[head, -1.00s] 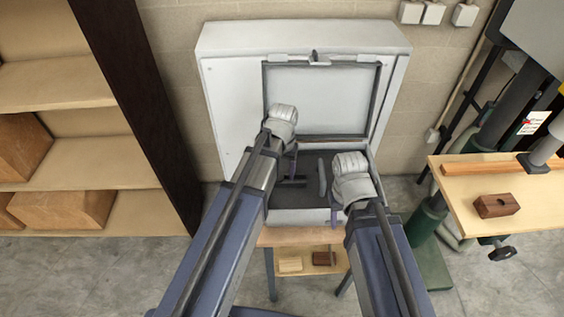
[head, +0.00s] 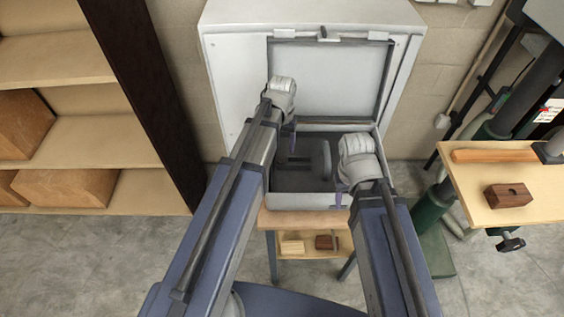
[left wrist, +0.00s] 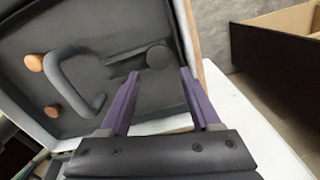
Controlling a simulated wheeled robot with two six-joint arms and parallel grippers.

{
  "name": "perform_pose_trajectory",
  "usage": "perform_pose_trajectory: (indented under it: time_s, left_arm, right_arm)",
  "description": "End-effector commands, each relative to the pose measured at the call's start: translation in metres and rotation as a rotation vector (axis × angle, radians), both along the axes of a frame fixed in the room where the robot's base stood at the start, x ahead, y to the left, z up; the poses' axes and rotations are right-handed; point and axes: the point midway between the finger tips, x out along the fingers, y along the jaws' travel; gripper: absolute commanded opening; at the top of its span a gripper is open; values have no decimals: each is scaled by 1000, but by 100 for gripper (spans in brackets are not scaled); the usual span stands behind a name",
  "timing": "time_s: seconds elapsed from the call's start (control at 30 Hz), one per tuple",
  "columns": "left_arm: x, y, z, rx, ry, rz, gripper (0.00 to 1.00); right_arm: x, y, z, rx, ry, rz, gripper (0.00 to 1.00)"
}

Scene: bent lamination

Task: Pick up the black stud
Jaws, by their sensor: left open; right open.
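The black stud (left wrist: 158,55) shows in the left wrist view as a dark round knob on a dark panel, just past my left gripper's fingertips and between them in the picture. My left gripper (left wrist: 160,75) is open, its two purple fingers apart with nothing between them. In the head view my left gripper (head: 289,136) hangs over the left part of an open pale case (head: 290,202). My right gripper (head: 341,194) is open at the case's front right; its fingers are partly hidden. I cannot pick out the stud in the head view.
The case's raised lid (head: 330,80) stands behind the grippers. Shelves (head: 90,143) are at left, a workbench (head: 480,180) at right.

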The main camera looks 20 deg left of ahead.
Motion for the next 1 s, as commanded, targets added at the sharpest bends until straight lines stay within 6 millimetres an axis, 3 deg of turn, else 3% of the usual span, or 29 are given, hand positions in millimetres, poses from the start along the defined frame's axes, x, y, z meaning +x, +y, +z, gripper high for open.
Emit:
perform_pose_trajectory:
  time_s: [0.4,0.73,1.0]
  left_arm:
    - [-8,-2,-48,0,0,0,64]
    - [-10,-3,-51,-5,5,1,64]
    - [-11,-4,-53,-6,6,2,34]
  right_arm:
    - [0,0,-48,0,0,-2,50]
    - [0,0,-51,0,0,-2,50]
    - [0,0,-53,0,0,-2,50]
